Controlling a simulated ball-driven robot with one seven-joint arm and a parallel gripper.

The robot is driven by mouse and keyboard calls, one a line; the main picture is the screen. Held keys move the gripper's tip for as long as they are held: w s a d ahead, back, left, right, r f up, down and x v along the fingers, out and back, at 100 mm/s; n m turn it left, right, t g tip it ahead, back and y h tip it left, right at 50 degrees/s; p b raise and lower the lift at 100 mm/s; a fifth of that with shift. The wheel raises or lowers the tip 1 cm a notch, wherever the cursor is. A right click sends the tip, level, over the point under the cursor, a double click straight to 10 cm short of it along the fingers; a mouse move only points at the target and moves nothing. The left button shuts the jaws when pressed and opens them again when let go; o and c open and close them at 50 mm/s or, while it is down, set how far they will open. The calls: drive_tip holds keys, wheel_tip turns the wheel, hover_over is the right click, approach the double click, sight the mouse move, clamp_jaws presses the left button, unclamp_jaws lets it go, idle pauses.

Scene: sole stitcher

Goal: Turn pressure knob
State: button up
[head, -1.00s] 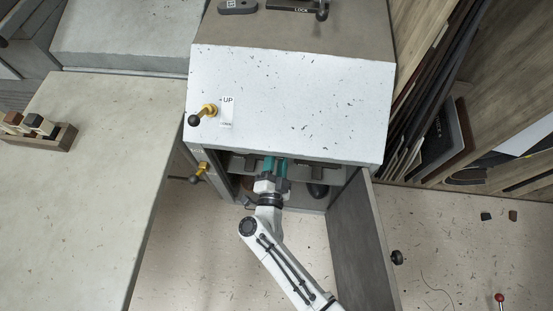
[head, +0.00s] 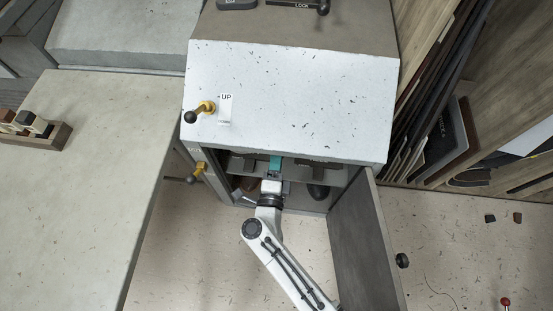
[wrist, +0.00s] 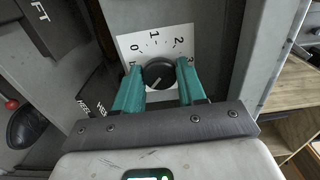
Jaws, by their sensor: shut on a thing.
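The pressure knob (wrist: 158,73) is black and round, set on a white dial plate (wrist: 153,45) marked with numbers including 1, 2 and 3. A pale pointer line shows on its lower-left face. In the wrist view the two teal fingers of my gripper (wrist: 160,68) are on either side of the knob, shut on it. In the head view my gripper (head: 275,166) reaches into the open cabinet of the machine (head: 290,100), under its pale top. The knob is hidden there.
The cabinet door (head: 362,240) stands open to the right of my arm. A pale table (head: 90,170) is at left.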

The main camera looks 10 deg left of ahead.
drive_tip(key=shift+f, duration=0.1)
idle(0.5)
drive_tip(key=o, duration=1)
drive_tip(key=shift+o, duration=0.2)
drive_tip(key=s+p, duration=0.1)
drive_tip(key=s, duration=0.9)
drive_tip(key=shift+s+a, duration=0.15)
drive_tip(key=shift+s, duration=0.25)
drive_tip(key=shift+a, duration=0.1)
